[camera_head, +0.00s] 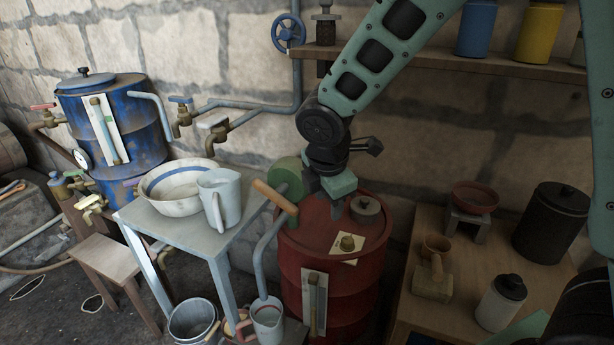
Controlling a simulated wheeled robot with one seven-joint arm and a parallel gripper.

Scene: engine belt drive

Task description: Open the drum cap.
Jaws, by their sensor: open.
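A red drum (322,265) stands in the middle, partly behind a metal table. On its top are a round grey cap (367,207) with a small knob and a small brass fitting (347,243) on a pale label. I cannot tell from looks alone which is the drum cap. My gripper (336,210) points down over the back left of the drum top, just left of the grey cap. It is open, and no object shows between its fingers. I cannot tell its exact height above the drum. The cap looks seated on the drum.
A crank with a wooden handle (275,196) stands close left of my gripper. The metal table (221,240) holds a basin (177,190) and a pitcher (219,195). A wooden bench (460,285) with pots is at right. A shelf (470,64) runs along the wall behind.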

